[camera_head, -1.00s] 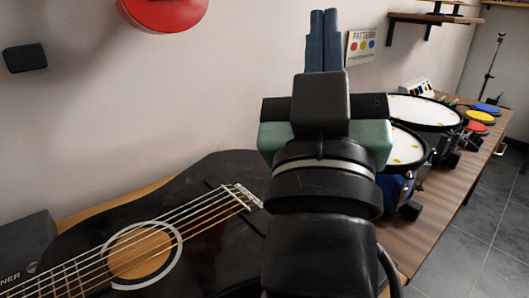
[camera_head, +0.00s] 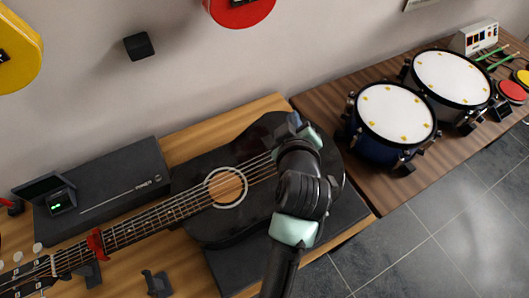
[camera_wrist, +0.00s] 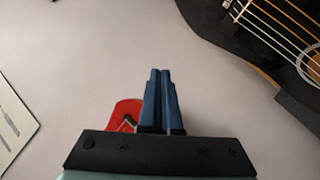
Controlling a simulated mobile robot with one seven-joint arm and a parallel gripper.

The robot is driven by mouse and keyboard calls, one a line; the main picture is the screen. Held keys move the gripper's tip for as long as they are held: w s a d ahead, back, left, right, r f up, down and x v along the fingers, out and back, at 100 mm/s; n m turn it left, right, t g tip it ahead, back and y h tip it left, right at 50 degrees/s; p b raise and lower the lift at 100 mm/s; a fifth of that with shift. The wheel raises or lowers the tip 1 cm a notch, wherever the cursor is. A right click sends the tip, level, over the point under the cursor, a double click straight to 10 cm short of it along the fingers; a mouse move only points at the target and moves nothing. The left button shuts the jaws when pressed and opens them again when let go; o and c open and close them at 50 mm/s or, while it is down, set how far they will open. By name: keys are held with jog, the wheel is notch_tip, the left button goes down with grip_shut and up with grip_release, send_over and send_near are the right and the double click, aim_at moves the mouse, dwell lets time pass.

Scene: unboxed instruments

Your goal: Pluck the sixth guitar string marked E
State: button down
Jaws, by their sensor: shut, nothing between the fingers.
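A black acoustic guitar (camera_head: 207,238) lies on the table with its neck toward the lower left in the head view. Its strings (camera_head: 175,211) run over the round sound hole (camera_head: 226,187). No E mark is readable, so I cannot tell which string is the sixth. My gripper (camera_head: 294,119) appears over the guitar's bridge end, and my arm hides the bridge. In the wrist view the blue fingers (camera_wrist: 162,73) are shut together with nothing between them. The guitar (camera_wrist: 222,30) and some strings (camera_wrist: 262,38) show at the upper right there, apart from the fingers.
A black box (camera_head: 110,180) and a small device with a green display (camera_head: 58,200) stand behind the neck. A red clamp (camera_head: 95,242) sits on the neck. Drums (camera_head: 395,113) stand on the darker table at right. A red item (camera_head: 240,10) hangs on the wall.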

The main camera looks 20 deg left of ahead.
aim_at(264, 178)
jog(key=s+a+f+n+g+p, duration=0.2)
jog(key=s+n+g+p, duration=0.1)
jog(key=s+p, duration=0.5)
jog(key=shift+a+f+g+y+p, duration=0.2)
jog(key=shift+f+g+y+p, duration=0.15)
jog(key=shift+g+p, duration=0.4)
jog(key=shift+f, duration=0.15)
notch_tip(264, 178, down, 8)
jog(key=b, duration=0.7)
jog(key=shift+f, duration=0.25)
dwell(0.8)
jog(key=shift+f+b, duration=0.45)
jog(key=shift+b, duration=0.15)
